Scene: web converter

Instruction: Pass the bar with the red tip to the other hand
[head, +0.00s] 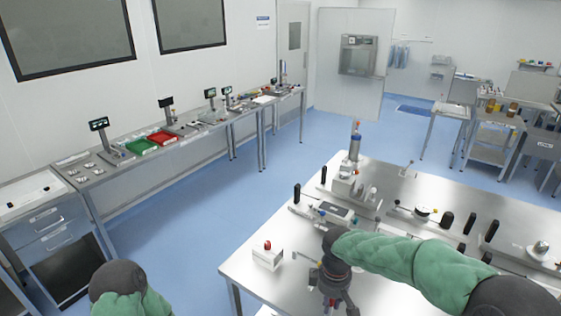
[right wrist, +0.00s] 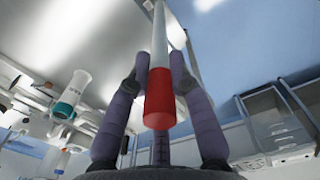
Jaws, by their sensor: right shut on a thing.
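In the right wrist view, the bar with the red tip (right wrist: 160,105) runs between the two fingers of my right gripper (right wrist: 160,66). Its red end lies toward the palm and its pale grey shaft extends out past the fingertips. The right gripper is shut on it. In the head view, my right gripper (head: 337,295) hangs low over the near part of the steel table (head: 253,288), and the bar there is mostly hidden or too small to make out. My left arm shows at the lower left, but its gripper is out of frame.
A white box with a red knob (head: 267,257) stands on the table left of my right gripper. Fixtures with black handles (head: 334,213) stand behind it. A long bench with red and green trays (head: 141,146) lines the left wall. Blue floor separates bench and table.

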